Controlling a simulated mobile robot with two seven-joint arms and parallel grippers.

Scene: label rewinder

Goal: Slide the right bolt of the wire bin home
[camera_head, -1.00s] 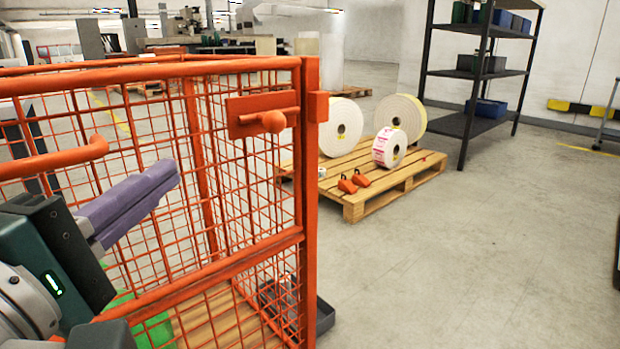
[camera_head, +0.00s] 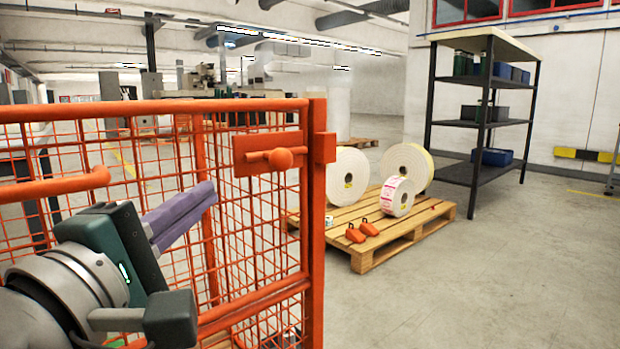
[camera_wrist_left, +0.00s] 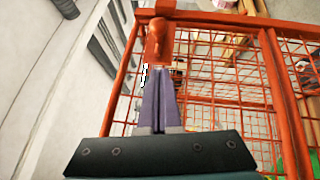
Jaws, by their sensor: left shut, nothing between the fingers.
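The orange wire bin (camera_head: 165,106) fills the left of the head view. Its right bolt (camera_head: 281,158), a rod with a round knob, sits on a plate at the upper right corner, beside the post with a small block (camera_head: 325,147). I cannot tell whether the rod enters this block. My left gripper (camera_head: 212,188) has its purple fingers shut and empty, left of and a little below the knob in the picture. In the left wrist view an orange knob-like part (camera_wrist_left: 158,40) stands just beyond the fingertips; contact is unclear. My right gripper is not in view.
An orange bar handle (camera_head: 55,186) stands out at the bin's left. A pallet (camera_head: 370,250) with label rolls (camera_head: 397,196) and orange pieces (camera_head: 362,232) lies behind the bin. A dark shelf (camera_head: 465,125) stands farther back. The floor at right is clear.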

